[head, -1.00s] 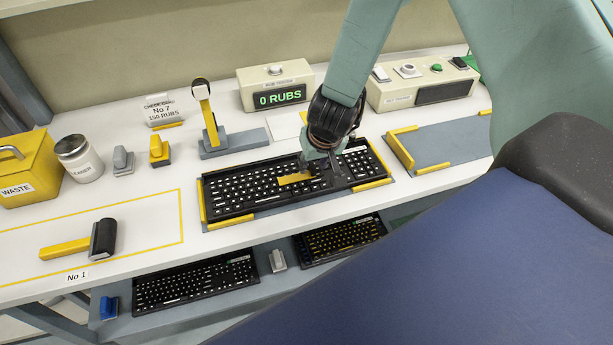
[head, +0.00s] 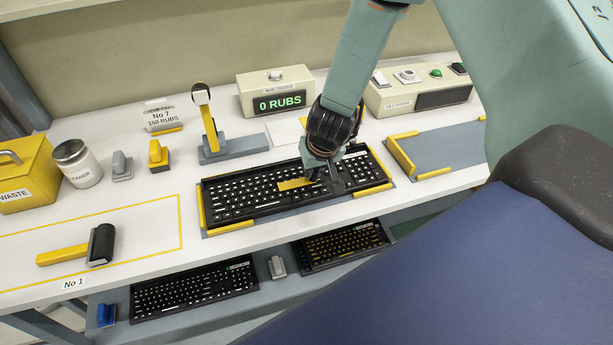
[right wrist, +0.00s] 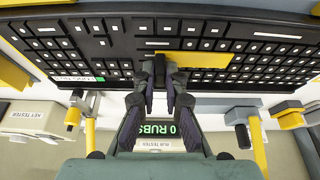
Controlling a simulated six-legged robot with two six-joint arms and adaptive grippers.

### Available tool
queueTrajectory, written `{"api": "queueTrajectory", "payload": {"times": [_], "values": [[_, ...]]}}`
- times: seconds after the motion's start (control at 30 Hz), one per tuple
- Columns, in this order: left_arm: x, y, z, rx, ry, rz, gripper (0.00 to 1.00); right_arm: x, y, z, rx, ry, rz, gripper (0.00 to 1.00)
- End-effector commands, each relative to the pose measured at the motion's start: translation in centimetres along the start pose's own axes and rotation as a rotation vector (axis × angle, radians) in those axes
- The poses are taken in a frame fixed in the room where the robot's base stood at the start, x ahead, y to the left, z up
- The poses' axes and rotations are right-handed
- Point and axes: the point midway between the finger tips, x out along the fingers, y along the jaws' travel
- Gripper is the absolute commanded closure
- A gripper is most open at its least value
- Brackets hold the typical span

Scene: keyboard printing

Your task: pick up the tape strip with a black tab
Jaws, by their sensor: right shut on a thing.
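The yellow tape strip (head: 295,184) lies over the keys of the black keyboard (head: 235,196) in the middle of the bench. It also shows in the right wrist view (right wrist: 197,60), running to the right from my fingertips. My right gripper (head: 334,182) is low over the keyboard, at the strip's right end in the head view. In the right wrist view, its two fingers (right wrist: 160,70) are close together at the strip's end and shut on it. My left gripper is not in view.
The keyboard sits in a grey tray with yellow guides (head: 231,229). An empty grey tray (head: 440,146) is to the right.

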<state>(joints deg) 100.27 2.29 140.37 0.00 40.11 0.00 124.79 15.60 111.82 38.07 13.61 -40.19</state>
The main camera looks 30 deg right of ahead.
Motion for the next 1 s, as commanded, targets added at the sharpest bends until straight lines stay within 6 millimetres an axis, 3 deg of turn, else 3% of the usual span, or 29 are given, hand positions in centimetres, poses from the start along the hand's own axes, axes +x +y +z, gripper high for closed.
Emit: {"api": "queueTrajectory", "payload": {"times": [0.37, 1.0], "values": [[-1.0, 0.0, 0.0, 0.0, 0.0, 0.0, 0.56, -1.3, 0.0, -0.6, 0.0, 0.001, 0.0, 1.0], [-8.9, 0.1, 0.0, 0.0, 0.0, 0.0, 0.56, -11.3, 0.0, -4.7, 0.001, 0.001, -0.001, 1.0]]}}
